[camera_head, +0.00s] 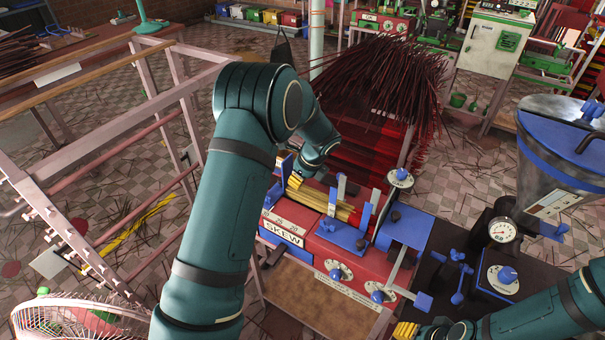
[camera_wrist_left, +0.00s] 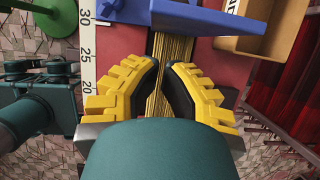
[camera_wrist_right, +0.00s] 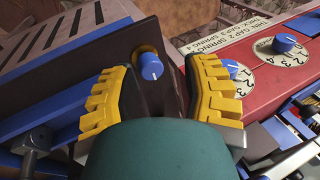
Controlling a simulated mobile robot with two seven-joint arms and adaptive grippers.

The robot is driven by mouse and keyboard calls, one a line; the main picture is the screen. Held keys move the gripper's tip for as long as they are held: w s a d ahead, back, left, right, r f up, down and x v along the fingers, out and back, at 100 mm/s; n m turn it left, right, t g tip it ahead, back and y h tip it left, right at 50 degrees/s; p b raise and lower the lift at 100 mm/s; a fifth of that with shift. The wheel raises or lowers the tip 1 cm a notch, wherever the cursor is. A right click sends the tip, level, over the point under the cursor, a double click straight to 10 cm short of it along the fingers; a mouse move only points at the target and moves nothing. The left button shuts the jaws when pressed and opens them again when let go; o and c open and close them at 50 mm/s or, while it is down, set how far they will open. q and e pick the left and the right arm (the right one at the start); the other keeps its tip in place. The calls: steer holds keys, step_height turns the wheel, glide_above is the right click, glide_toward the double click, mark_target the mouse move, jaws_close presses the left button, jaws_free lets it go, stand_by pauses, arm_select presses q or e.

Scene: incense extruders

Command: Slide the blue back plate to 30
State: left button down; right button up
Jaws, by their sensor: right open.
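In the left wrist view a blue plate (camera_wrist_left: 246,24) with an upright edge stands across the sticks, beside a white scale (camera_wrist_left: 87,50) marked 20, 25 and 30. A blue part at the upper left reaches over to the scale near 30; I cannot tell which blue part is the back plate. My left gripper (camera_wrist_left: 165,75) is open above the bundle of yellow sticks (camera_wrist_left: 158,92), short of the blue parts. In the head view my left gripper (camera_head: 298,186) is over the red machine (camera_head: 315,250), partly hidden by my arm. My right gripper (camera_wrist_right: 155,75) is open; a blue knob (camera_wrist_right: 151,67) shows between its fingers.
The machine carries dials (camera_head: 334,270), blue clamps and a blue plate (camera_head: 342,235). A pressure gauge (camera_head: 502,230) and steel hopper (camera_head: 560,165) stand right of it. Dark incense sticks (camera_head: 375,85) lie behind.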

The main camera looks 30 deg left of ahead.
mark_target(287, 191)
arm_select(q)
steer(key=x, duration=0.5)
steer(key=shift+w, duration=0.1)
arm_select(e)
steer(key=shift+f, duration=0.25)
arm_select(q)
steer(key=shift+a, duration=0.65)
arm_select(e)
steer(key=shift+r, duration=0.15)
arm_select(q)
steer(key=shift+r, duration=0.1)
steer(key=p+v, duration=0.6)
steer(key=v, duration=0.4)
arm_select(e)
step_height(287, 191, up, 7)
steer(key=shift+a, duration=0.1)
